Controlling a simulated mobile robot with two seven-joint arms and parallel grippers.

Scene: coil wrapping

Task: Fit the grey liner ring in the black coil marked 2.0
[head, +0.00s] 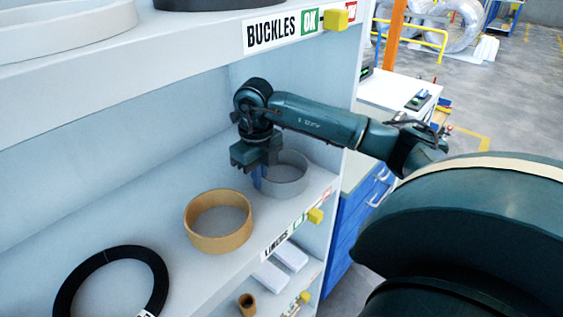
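A grey ring (290,187), which looks like the liner ring, stands on the shelf marked "LINERS", near the right side wall. My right gripper (257,172) points down at the ring's left edge. Its fingertips are small and partly merge with the ring, so I cannot tell whether they are open or shut on its wall. A black coil (159,285) lies at the lower left, cut by the picture's bottom edge. A white tag shows on it, but its marking is not readable. My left gripper is not in view.
A tan ring (239,238) sits on the shelf between the grey ring and the black coil. The upper shelf (190,30), marked "BUCKLES", overhangs at the top, with a yellow block (336,20) on its edge. White packs (270,277) and a small brown ring (247,306) lie below.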

